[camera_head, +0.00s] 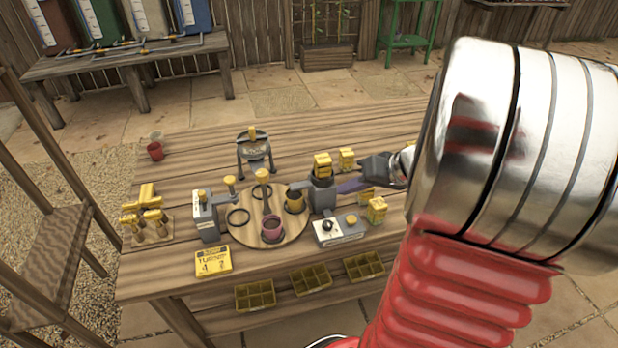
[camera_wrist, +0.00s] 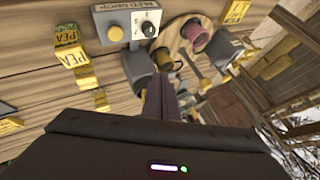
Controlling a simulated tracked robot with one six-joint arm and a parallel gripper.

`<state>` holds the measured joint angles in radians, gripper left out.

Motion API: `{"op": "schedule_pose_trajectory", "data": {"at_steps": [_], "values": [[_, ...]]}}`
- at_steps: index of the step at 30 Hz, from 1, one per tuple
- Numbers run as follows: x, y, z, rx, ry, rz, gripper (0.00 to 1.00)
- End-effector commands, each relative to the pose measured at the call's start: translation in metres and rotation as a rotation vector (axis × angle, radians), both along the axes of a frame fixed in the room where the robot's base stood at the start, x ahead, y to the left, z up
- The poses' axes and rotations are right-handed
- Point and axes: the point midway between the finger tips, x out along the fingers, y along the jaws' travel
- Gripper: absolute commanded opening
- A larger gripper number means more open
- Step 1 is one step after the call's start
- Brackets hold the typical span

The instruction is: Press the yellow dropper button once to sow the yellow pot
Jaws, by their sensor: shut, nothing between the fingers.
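A grey control box (camera_head: 338,236) near the table's front right carries a dark knob and a round yellow button (camera_head: 350,219). In the wrist view the yellow button (camera_wrist: 115,33) is at upper left, beside the knob. The yellow pot (camera_head: 295,205) stands on the round wooden turntable (camera_head: 250,239), beside a grey dispenser (camera_head: 322,197) topped by a yellow box. My gripper (camera_head: 341,188) is shut and empty, behind the control box and by the dispenser. In the wrist view its purple fingers (camera_wrist: 158,80) lie below and right of the button, apart from it.
A plum-coloured pot (camera_head: 272,228) also stands on the turntable. Another grey dispenser (camera_head: 207,214) stands at its left. Yellow seed boxes (camera_head: 377,209) flank the control box on the right. The table's back right is mostly clear.

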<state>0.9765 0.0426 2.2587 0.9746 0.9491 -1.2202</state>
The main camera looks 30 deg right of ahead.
Motion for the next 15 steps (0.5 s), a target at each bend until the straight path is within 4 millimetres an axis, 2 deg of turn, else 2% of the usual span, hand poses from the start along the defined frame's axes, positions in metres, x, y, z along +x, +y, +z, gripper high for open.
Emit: {"op": "schedule_pose_trajectory", "data": {"at_steps": [1, 3, 6, 15], "values": [[-0.002, -0.013, -0.004, 0.007, -0.013, -0.023, 0.00], [-0.004, -0.025, -0.007, 0.007, -0.032, -0.042, 0.00], [-0.005, -0.033, -0.009, 0.006, -0.045, -0.055, 0.00], [-0.005, -0.034, -0.009, 0.005, -0.048, -0.057, 0.00]]}}
